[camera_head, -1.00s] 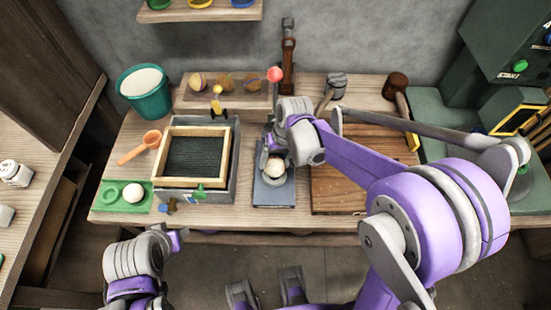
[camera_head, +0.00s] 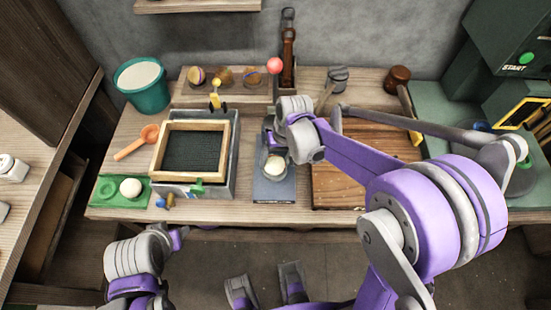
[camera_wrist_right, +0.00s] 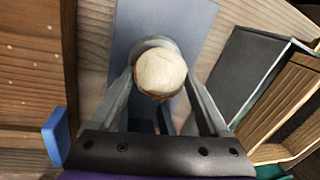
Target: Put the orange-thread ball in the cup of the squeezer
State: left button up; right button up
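The orange-thread ball (camera_head: 275,166) is cream, with a thin orange-red line low on its side in the right wrist view (camera_wrist_right: 160,73). It is at the grey cup (camera_wrist_right: 152,43) of the blue-grey squeezer (camera_head: 273,190); whether it rests in the cup is unclear. My right gripper (camera_wrist_right: 160,78) points down over the squeezer, its fingers close against both sides of the ball. In the head view my right wrist partly hides the squeezer. My left gripper (camera_head: 266,286) is low at the bottom edge, its two fingers apart and empty.
Several other balls (camera_head: 224,77) sit on a wooden rack at the back. A framed mould (camera_head: 194,150) stands left of the squeezer, a slatted wooden board (camera_head: 340,185) right of it. A white ball (camera_head: 131,188) lies on a green tray (camera_head: 106,190). A teal bucket (camera_head: 145,97) stands at the back left.

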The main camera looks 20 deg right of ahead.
jog(key=shift+o, duration=1.4)
notch_tip(320, 180, up, 11)
jog(key=d+p, duration=0.1)
jog(key=d, duration=0.1)
jog(key=shift+f, duration=0.2)
